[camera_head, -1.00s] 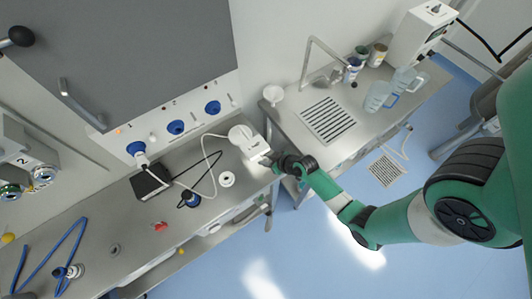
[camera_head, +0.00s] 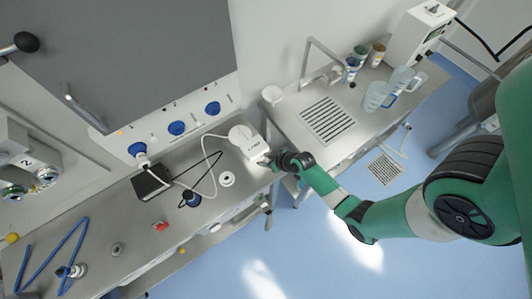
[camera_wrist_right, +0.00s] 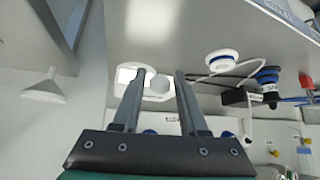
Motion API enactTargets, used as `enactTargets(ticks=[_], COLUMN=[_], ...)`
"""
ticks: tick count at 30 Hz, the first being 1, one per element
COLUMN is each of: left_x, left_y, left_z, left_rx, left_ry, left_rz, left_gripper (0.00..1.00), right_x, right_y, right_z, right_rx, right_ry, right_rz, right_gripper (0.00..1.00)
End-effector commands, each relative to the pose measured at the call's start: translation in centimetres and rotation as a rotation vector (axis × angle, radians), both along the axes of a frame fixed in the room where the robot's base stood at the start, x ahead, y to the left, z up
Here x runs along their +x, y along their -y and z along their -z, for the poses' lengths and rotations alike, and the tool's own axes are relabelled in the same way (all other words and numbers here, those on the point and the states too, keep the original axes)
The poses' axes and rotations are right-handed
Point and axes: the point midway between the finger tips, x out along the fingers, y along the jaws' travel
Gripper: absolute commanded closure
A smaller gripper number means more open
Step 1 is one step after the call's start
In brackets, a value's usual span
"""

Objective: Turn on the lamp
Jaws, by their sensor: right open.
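I cannot identify a lamp for certain in either view. A white device with a round top (camera_head: 243,138) stands at the right end of the steel bench, with a cable running from it. My right gripper (camera_head: 264,160) is at its front right side. In the right wrist view the two fingers of my right gripper (camera_wrist_right: 160,80) are apart and nothing is held. The white device (camera_wrist_right: 130,76) lies beyond and between the fingertips there. Whether a finger touches it I cannot tell. My left gripper is not in view.
Blue sockets (camera_head: 176,128) line the wall panel. A black box (camera_head: 150,181), a red knob (camera_head: 160,225) and a white disc (camera_head: 227,179) are on the bench. A sink counter (camera_head: 362,130) with jugs (camera_head: 377,96) stands to the right. Blue floor lies in front.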

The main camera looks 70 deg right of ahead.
Motion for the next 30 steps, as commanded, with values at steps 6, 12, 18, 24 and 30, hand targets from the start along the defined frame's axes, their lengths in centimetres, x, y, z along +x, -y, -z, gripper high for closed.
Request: enactTargets(ticks=[6,12,18,24,30], left_x=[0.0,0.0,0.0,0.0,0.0], left_y=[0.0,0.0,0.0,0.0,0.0], left_z=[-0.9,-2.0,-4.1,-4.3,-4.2], left_rx=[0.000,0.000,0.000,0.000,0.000], left_ry=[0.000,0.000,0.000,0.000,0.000], left_rz=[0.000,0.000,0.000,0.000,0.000], left_gripper=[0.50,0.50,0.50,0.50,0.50], right_x=[-1.4,-4.4,-6.6,-7.2,-7.1], right_y=[-0.4,-1.4,-2.2,-2.4,-2.4], right_z=[-1.9,-5.6,-8.7,-8.9,-8.8], right_rx=[0.000,0.000,0.001,-0.001,0.000], right_ry=[0.001,0.000,-0.001,0.000,0.000], right_rz=[0.002,0.003,0.003,0.001,0.000], right_gripper=[0.57,0.57,0.57,0.57,0.57])
